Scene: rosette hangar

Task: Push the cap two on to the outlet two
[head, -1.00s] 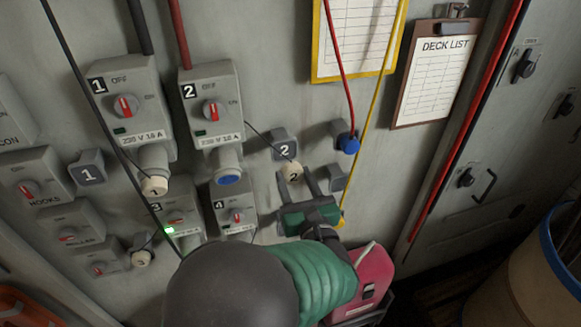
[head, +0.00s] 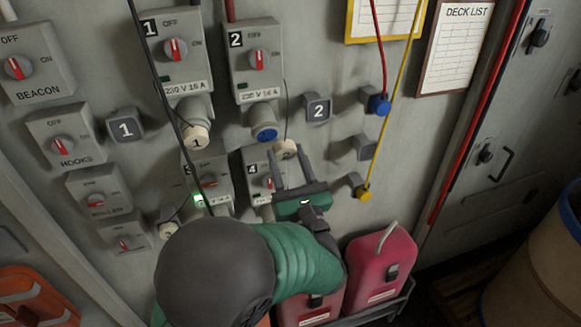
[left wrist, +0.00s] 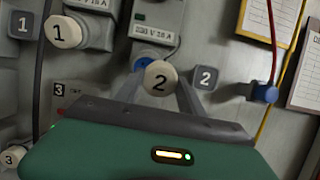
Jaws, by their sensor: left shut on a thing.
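Cap two (head: 285,149) is a cream round cap marked 2, on a thin dark cord. My left gripper (head: 290,160) is shut on it, and the cap also shows between the fingers in the left wrist view (left wrist: 160,79). Outlet two (head: 264,132) is the blue round socket under switch box 2 (head: 257,62). The cap is apart from it, just below and right in the head view. In the left wrist view the cap partly covers the blue outlet (left wrist: 148,63). My right gripper is out of view.
The grey block marked 2 (head: 318,108) is right of the outlet. Blue (head: 378,104) and yellow (head: 363,193) plugs are on the right. Red canisters (head: 378,262) stand below.

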